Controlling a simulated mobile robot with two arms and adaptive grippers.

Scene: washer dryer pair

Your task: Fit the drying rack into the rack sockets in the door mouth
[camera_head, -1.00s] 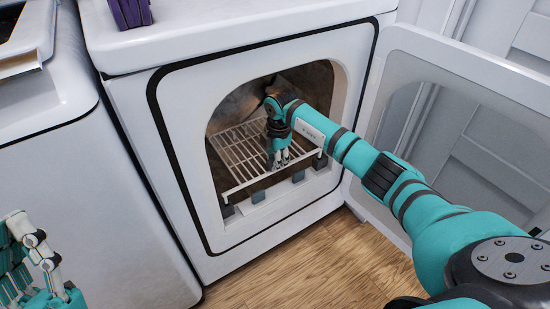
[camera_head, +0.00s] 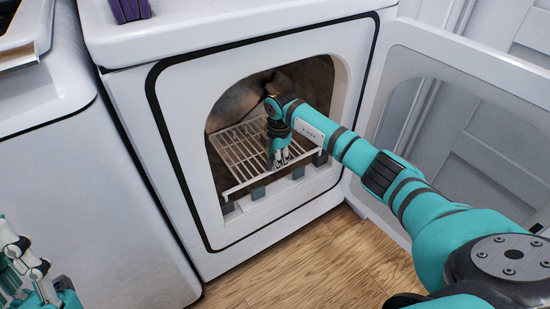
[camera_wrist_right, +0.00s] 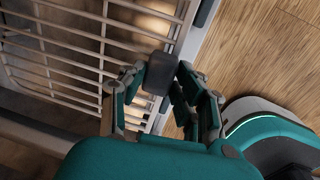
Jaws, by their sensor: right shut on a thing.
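The drying rack (camera_head: 240,150), a pale wire grid, lies roughly flat inside the dryer's open door mouth (camera_head: 213,175). It also shows in the right wrist view (camera_wrist_right: 60,50). Its front bar runs along the mouth's lower lip. Dark blocks, apparently the rack sockets, stand at the lip's left end (camera_head: 227,208) and right end (camera_head: 320,158). My right gripper (camera_head: 281,158) points down at the front bar and is shut on the rack; its fingers flank a dark block (camera_wrist_right: 158,73). Whether the rack is seated is unclear. My left gripper (camera_head: 22,270) is partly cut off at lower left.
The open dryer door (camera_head: 470,110) stands to the right, beside my right arm. Another white machine (camera_head: 80,180) stands left. A purple object (camera_head: 130,9) is on the dryer top. Wood floor (camera_head: 300,270) in front is clear.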

